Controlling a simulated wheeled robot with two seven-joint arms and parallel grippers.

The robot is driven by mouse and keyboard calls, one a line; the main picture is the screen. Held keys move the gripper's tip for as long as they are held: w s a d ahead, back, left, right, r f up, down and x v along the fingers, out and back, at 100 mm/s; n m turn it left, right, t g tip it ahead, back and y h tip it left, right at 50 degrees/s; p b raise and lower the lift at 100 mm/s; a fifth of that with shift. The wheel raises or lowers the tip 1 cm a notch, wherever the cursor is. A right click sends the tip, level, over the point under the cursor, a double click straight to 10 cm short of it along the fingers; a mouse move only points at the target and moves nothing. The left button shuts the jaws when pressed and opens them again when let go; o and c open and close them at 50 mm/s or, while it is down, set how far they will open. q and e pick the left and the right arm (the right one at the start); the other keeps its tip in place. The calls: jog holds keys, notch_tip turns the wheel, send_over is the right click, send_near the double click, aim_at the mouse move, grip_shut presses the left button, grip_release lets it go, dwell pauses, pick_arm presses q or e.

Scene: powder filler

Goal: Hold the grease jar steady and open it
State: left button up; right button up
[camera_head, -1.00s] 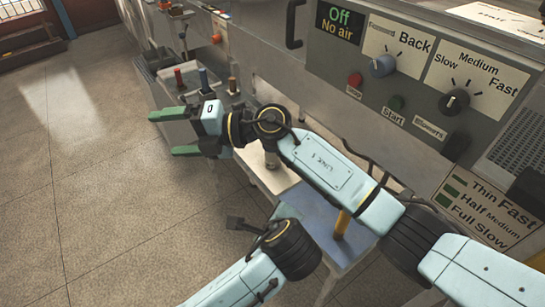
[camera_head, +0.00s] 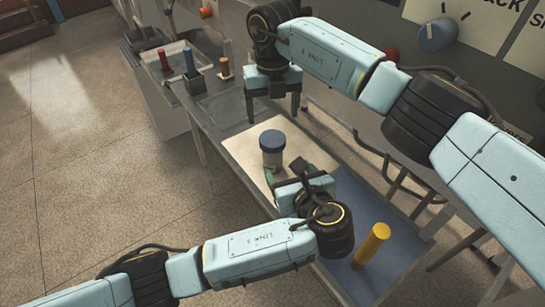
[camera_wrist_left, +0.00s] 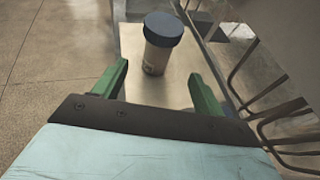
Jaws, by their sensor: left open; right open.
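The grease jar (camera_head: 272,150) is a pale cylinder with a dark blue lid, standing upright on a light board on the steel bench. My left gripper (camera_head: 273,181) is in front of the jar with its green fingers open. In the left wrist view the jar (camera_wrist_left: 157,57) stands beyond and between the open green fingers (camera_wrist_left: 158,85), apart from both. My right gripper (camera_head: 272,117) points down behind the jar, open and empty, its green fingers spread. The wrist of my left arm partly hides its fingers in the head view.
A yellow cylinder (camera_head: 371,245) stands on a blue mat (camera_head: 345,194) at the right. Several holders with red, blue and tan-topped handles (camera_head: 190,62) stand at the back left. The machine panel with a blue knob (camera_head: 436,34) is at upper right. A metal rail runs along the bench's right side.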

aim_at(276, 155)
pick_arm(q)
jog(key=x, duration=1.2)
jog(key=shift+w+a, duration=0.1)
jog(key=shift+w, duration=0.1)
pick_arm(e)
jog(key=shift+s+r, duration=0.2)
jog(key=shift+s, duration=0.05)
pick_arm(q)
grip_shut()
pick_arm(e)
jog(key=m, duration=0.3)
jog(key=shift+m, duration=0.7)
jog(key=shift+f, duration=3.95)
